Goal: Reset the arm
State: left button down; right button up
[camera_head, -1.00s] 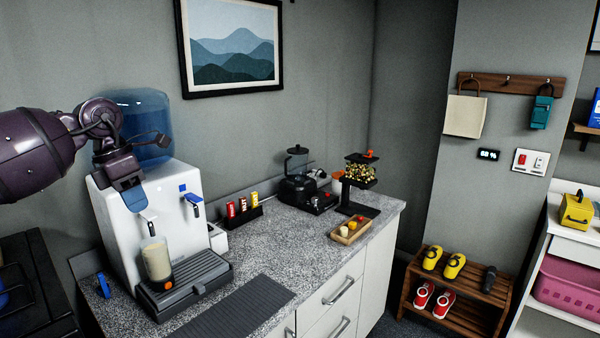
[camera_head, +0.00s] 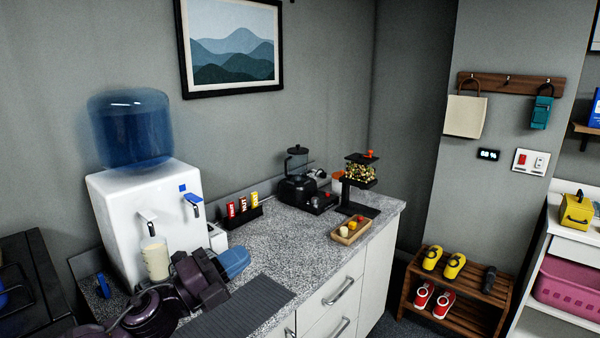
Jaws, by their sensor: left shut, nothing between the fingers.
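My left arm reaches in from the lower left, low in front of the water dispenser (camera_head: 115,205). My left gripper (camera_head: 236,261) has blue fingertips pointing right, and they are shut with nothing between them. It shows over the worktop (camera_head: 290,235), near the dark ribbed mat (camera_head: 245,302); I cannot tell its exact height. A pale cup (camera_head: 155,258) stands upright below the dispenser's taps, apart from the fingertips. My arm hides most of the drip tray. My right gripper is not in view.
Small red and yellow packets (camera_head: 242,204) stand in a dark holder by the wall. Speckled worktop between the mat and these is clear.

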pick_arm(q)
jog(key=s+a+f+n+t+y, duration=0.1)
jog(key=s+a+f+n+y, duration=0.4)
jog(key=a+f+n+y, duration=0.5)
jog(key=s+a+f+n+t+y, duration=0.1)
jog(key=s+a+f+n+y, duration=0.35)
jog(key=n+y, duration=0.6)
jog(key=s+a+f+n+g+h, duration=0.1)
jog(key=s+f+n+g, duration=0.4)
jog(key=s, duration=0.5)
jog(key=s+a+f+n+g+h, duration=0.15)
jog(key=s+f+n+g, duration=0.4)
jog(key=s, duration=0.55)
jog(key=w+f+m+t, duration=0.1)
jog(key=w+f+t, duration=0.6)
jog(key=f, duration=0.4)
jog(key=shift+d+f+m+h+b, duration=0.15)
jog(key=shift+d+m+h+b, duration=0.1)
jog(key=shift+m+h+b, duration=0.2)
